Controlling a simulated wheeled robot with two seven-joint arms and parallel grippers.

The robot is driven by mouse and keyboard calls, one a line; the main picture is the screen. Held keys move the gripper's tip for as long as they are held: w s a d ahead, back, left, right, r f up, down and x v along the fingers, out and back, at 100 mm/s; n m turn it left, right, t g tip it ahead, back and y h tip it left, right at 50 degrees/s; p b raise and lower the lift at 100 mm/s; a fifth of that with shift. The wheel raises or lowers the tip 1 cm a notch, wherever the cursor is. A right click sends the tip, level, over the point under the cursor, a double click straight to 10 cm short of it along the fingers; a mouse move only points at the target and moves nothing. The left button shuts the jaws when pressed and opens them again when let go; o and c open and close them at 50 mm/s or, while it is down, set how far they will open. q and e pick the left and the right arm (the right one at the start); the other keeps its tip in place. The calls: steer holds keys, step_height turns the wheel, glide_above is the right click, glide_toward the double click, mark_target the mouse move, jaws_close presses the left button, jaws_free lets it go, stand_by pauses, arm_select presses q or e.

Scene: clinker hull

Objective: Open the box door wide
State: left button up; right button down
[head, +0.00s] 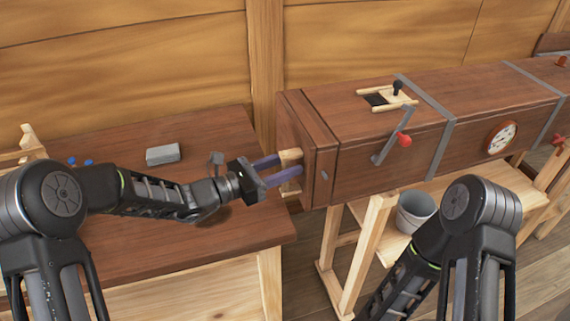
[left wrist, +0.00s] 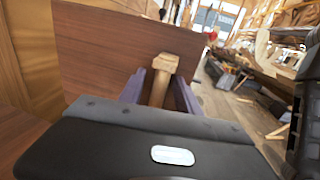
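The box (head: 390,140) is a long brown wooden chest on a pale stand. Its door (head: 294,132) is the panel at its left end, standing at or close to the end frame; I cannot tell if there is a gap. A pale wooden handle (head: 291,155) sticks out from the door, and it also shows in the left wrist view (left wrist: 165,64). The near finger hides part of the handle. My right arm shows at lower right; its gripper is out of view.
A wooden table (head: 150,225) lies under my left arm, with a grey block (head: 163,154) on it. The box carries a lever with a red knob (head: 404,139) and a round gauge (head: 501,138). A grey bucket (head: 415,211) stands below the box. The wall is close behind.

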arm_select(q)
steer(key=shift+c, duration=0.3)
jaws_close()
stand_by(1.0)
